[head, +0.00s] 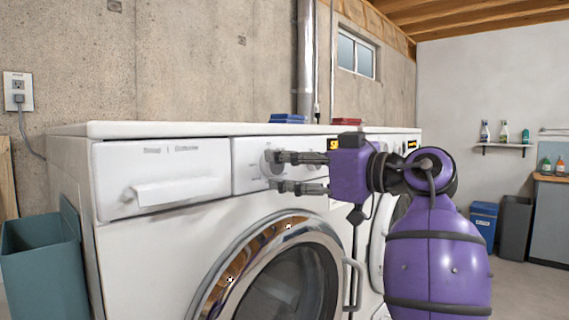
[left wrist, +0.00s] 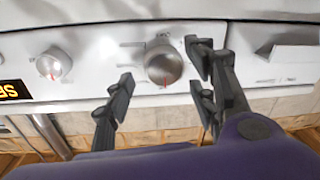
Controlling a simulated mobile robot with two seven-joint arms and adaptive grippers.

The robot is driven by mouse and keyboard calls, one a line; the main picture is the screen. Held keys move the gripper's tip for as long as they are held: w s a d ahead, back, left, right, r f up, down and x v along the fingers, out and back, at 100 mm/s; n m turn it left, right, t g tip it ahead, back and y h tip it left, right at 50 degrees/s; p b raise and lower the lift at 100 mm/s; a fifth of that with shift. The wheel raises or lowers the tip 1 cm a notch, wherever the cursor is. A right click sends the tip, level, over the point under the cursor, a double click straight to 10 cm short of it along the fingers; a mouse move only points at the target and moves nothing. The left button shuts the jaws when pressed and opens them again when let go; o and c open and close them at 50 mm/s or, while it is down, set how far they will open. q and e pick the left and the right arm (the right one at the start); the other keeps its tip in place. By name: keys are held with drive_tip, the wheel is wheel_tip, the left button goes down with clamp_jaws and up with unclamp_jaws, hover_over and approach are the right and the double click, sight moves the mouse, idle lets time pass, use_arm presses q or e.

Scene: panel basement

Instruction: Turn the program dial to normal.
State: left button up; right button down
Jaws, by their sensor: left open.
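The program dial, taken to be the larger round silver knob (left wrist: 163,64), is on the washer's white front panel, and its labels are too blurred to read. In the head view the dial (head: 269,163) is partly hidden by the fingers. My left gripper (head: 273,172) is open at the panel, its dark fingers pointing left at the dial. In the left wrist view the gripper (left wrist: 158,72) has its fingers on either side of the dial, with no clear contact. My right gripper is not in view.
A smaller knob (left wrist: 51,65) is on the same panel. The detergent drawer (head: 165,178) is left of the dial, and the round chrome-rimmed door (head: 285,280) is below. A second white machine (head: 378,235) stands beyond, and a teal bin (head: 42,265) stands at the left.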

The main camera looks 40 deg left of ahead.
use_arm(q)
drive_tip(key=shift+a, duration=0.9)
drive_tip(key=c, duration=1.1)
drive_tip(key=shift+r, duration=0.1)
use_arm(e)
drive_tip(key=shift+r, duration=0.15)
